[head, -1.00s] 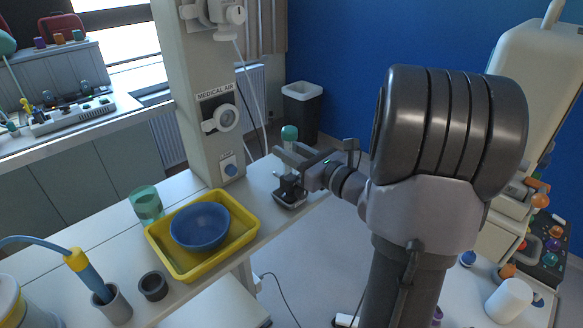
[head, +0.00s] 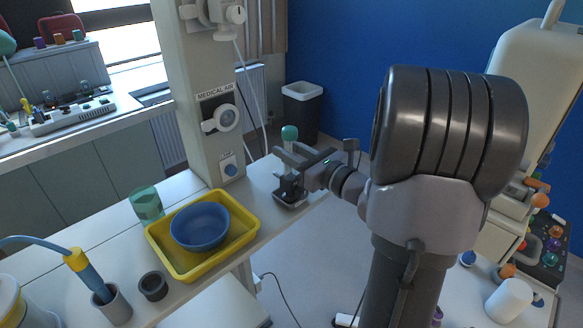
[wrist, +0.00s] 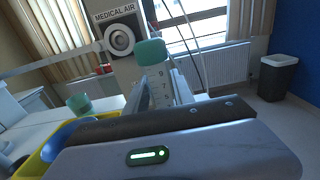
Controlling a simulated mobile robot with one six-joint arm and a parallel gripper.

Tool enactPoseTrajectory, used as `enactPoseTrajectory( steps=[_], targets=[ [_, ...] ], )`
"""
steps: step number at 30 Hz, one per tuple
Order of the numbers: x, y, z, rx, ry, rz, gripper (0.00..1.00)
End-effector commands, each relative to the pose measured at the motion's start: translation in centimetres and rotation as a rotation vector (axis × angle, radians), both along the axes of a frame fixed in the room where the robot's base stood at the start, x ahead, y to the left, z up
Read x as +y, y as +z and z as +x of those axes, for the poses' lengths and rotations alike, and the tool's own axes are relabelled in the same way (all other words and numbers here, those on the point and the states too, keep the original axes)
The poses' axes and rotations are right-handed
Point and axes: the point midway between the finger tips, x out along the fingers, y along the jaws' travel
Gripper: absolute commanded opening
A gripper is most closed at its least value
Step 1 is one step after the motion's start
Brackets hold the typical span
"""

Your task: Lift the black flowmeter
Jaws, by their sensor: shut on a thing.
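The black flowmeter (head: 289,185) is at the far right end of the bench, its dark lower body just below my fingers. A teal knob (head: 289,133) shows above my gripper (head: 284,157). In the wrist view the teal knob (wrist: 150,52) sits above a clear tube with number marks (wrist: 160,90), between my two fingers. My gripper is shut on the flowmeter, which looks roughly upright. A small grey dish (head: 291,201) is under it; whether the flowmeter's bottom touches the dish is not clear.
A yellow tray (head: 248,239) with a blue bowl (head: 200,226) stands left of the flowmeter, with a green cup (head: 146,204) beyond. The medical air column (head: 192,100) rises behind the bench. A grey cup (head: 153,286) is at the front. A bin (head: 302,105) stands behind on the floor.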

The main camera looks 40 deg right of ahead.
Motion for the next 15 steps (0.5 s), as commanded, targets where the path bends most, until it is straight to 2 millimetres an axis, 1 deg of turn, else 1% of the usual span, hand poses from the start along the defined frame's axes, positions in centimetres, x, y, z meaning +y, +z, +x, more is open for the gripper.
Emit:
enactPoseTrajectory(
  steps=[5,15],
  targets=[
    [0.0,0.2,0.0,0.000,0.000,0.000,0.00],
    [0.0,2.1,0.0,-0.001,0.000,-0.001,0.00]
  ],
)
